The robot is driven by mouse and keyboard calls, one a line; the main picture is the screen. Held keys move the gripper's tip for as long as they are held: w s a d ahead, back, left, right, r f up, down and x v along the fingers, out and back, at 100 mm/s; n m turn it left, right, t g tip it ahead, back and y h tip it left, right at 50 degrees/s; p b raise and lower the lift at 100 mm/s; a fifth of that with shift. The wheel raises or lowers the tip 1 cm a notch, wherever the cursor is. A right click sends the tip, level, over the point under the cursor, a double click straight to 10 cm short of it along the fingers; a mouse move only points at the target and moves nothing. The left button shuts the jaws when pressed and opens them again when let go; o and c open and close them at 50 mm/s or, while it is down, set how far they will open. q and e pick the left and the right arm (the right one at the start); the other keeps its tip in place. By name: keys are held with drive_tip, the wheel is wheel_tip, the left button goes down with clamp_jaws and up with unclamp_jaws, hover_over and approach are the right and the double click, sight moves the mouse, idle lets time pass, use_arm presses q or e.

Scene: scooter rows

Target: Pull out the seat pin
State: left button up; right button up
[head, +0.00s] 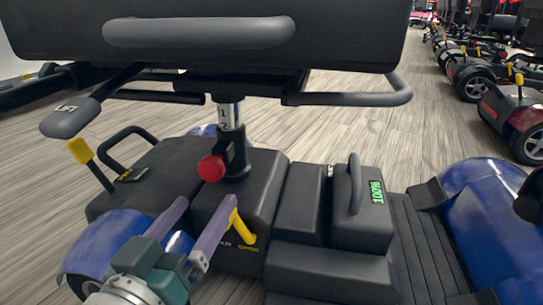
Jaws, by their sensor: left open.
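The seat pin shows as a red round knob (211,168) on the left side of the seat post (230,125), under the big black seat (200,32). My left gripper (206,202) comes up from the bottom left with its two purple-grey fingers spread apart. It is open and empty, with its fingertips a little below the knob in the picture. The knob is in plain view, and I see no contact with it. The pin's shaft behind the knob is hidden. My right gripper is not in view.
A yellow lever (242,228) is close beside my right-hand finger. A black battery box (362,205) with a green display is right of the post. More scooters (515,110) line the right.

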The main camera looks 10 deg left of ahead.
sight(208, 173)
use_arm(q)
drive_tip(key=shift+n+y, duration=0.3)
drive_tip(key=w+b, duration=0.1)
drive_tip(key=w, duration=0.1)
drive_tip(key=w+a+b, duration=0.1)
drive_tip(key=w+b, duration=0.2)
drive_tip(key=w, duration=0.1)
drive_tip(key=shift+w+a+f, duration=0.2)
drive_tip(key=shift+w+a, duration=0.05)
drive_tip(key=shift+w, duration=0.15)
drive_tip(key=shift+w+a+b, duration=0.2)
drive_tip(key=shift+w+b, duration=0.55)
drive_tip(key=shift+w, duration=0.3)
drive_tip(key=shift+w+a+r, duration=0.1)
drive_tip(key=shift+w+r, duration=0.1)
drive_tip(key=shift+w, duration=0.1)
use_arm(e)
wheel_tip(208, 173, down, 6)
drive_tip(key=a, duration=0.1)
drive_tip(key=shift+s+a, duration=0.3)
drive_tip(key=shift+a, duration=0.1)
use_arm(q)
drive_tip(key=shift+d, duration=0.25)
drive_tip(key=shift+c, duration=0.2)
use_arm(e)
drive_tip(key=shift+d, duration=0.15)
